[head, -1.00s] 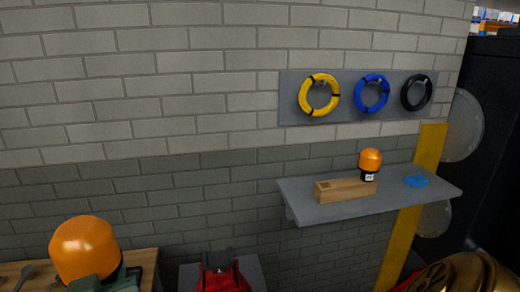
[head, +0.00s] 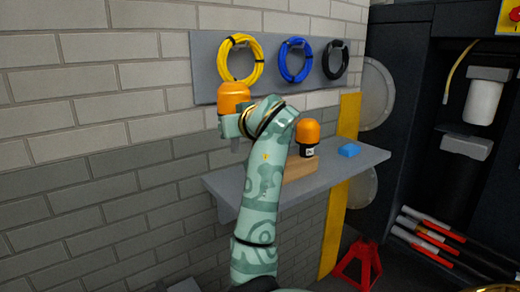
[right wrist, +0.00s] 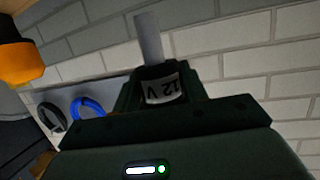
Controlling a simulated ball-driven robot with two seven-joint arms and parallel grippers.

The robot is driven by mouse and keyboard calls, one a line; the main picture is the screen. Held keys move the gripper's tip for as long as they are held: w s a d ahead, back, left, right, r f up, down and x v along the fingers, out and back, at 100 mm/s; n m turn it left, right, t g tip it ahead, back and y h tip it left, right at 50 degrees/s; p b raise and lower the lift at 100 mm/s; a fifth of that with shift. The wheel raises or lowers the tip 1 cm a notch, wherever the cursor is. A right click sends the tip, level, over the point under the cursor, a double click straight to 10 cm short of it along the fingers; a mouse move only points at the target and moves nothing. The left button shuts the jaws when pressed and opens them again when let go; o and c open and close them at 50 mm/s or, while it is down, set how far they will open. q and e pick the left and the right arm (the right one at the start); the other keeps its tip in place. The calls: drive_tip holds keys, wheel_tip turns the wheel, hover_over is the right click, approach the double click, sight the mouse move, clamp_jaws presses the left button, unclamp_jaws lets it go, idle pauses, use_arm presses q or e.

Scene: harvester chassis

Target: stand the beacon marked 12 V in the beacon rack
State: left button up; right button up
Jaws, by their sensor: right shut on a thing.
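My right gripper (head: 232,124) is shut on the 12 V beacon (head: 234,96), which has an orange dome. It holds the beacon in the air, to the left of the rack in the head view and overlapping the shelf's wall behind. In the right wrist view, the 12 V label (right wrist: 162,90) shows upside down on the dark base between the jaws. The wooden beacon rack (head: 300,170) lies on the shelf; my right arm hides its left part. Another orange beacon (head: 307,134) with a black base stands upright at its right end. My left gripper is not in view.
The grey shelf (head: 350,168) carries a small blue object (head: 349,150) right of the rack. Yellow (head: 240,58), blue (head: 296,62) and black (head: 335,60) coils hang on a panel above. A red stand (head: 358,264) is below right.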

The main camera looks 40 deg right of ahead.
use_arm(q)
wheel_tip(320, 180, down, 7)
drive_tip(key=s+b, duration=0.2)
drive_tip(key=b, duration=0.4)
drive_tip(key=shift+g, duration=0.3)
use_arm(e)
drive_tip(key=d+f+n+y, duration=0.2)
drive_tip(key=d, duration=0.3)
drive_tip(key=w+d+f+n+y, duration=0.1)
drive_tip(key=d+n+y, duration=0.1)
drive_tip(key=d, duration=0.4)
drive_tip(key=shift+w+d+f+t+y, duration=0.25)
drive_tip(key=shift+f+t+y, duration=0.1)
drive_tip(key=shift+y, duration=0.25)
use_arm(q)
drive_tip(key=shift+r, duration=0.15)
